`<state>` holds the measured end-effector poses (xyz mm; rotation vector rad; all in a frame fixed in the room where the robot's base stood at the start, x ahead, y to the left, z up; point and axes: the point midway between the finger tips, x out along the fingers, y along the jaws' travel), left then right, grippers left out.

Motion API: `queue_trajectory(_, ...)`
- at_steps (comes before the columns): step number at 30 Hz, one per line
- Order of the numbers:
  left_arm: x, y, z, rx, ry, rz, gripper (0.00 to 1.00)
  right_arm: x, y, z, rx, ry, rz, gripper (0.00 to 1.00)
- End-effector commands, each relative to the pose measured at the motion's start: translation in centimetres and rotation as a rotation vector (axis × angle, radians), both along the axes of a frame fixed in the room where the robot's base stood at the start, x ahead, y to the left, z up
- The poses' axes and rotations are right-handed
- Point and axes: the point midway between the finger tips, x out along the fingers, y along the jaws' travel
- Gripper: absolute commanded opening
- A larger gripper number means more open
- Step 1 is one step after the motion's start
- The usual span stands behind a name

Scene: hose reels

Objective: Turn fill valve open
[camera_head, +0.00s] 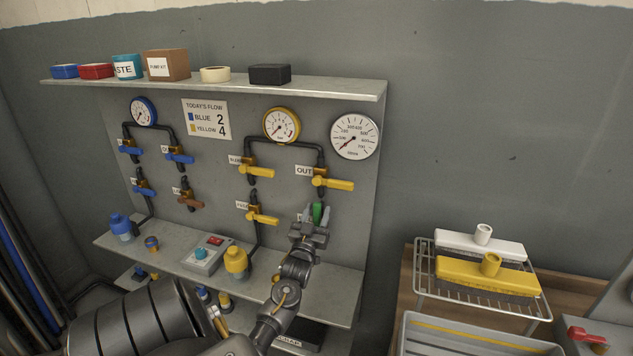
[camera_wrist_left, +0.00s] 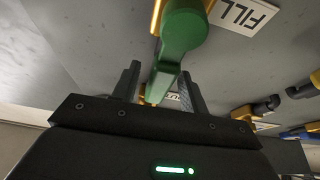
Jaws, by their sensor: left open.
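The fill valve has a green lever handle (camera_head: 318,212) on the lower right of the grey panel, beside a label partly hidden in the head view. In the left wrist view the green handle (camera_wrist_left: 182,45) is large and close, next to a label (camera_wrist_left: 243,14) reading FILL. My left gripper (camera_head: 318,216) is at the handle, its jaws open. In the left wrist view the handle's narrow end lies between the two fingers (camera_wrist_left: 158,88), with gaps visible on both sides. My right gripper is not in view.
Yellow-handled valves (camera_head: 262,217) and the OUT valve (camera_head: 333,183) sit close to the left and above. A yellow-capped bottle (camera_head: 236,262) and a grey button box (camera_head: 205,254) stand on the ledge. A wire rack (camera_head: 424,268) with brushes stands at right.

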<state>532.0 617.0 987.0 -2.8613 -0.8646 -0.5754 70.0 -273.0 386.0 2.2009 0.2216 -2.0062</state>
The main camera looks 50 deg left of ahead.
Motion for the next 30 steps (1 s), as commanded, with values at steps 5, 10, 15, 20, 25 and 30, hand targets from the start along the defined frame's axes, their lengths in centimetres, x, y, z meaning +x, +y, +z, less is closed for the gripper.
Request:
queue_trajectory(5,-1.3,-0.9,-1.0,-0.001,0.002,0.000,0.44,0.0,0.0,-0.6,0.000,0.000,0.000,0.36)
queue_trajectory(10,-3.9,-2.6,-2.4,-0.002,0.003,0.000,0.44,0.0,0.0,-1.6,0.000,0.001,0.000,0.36)
queue_trajectory(15,-6.4,-4.2,-3.5,-0.001,0.001,0.001,0.44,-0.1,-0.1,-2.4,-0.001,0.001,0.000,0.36)
queue_trajectory(20,-7.8,-5.2,-4.1,-0.001,0.003,0.001,0.44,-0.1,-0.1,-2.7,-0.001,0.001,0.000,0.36)
queue_trajectory(25,-8.3,-5.5,-4.2,-0.001,0.000,0.002,0.44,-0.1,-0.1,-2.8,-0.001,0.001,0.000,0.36)
queue_trajectory(30,-8.3,-5.5,-4.2,-0.001,0.001,0.001,0.44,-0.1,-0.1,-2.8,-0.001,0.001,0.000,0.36)
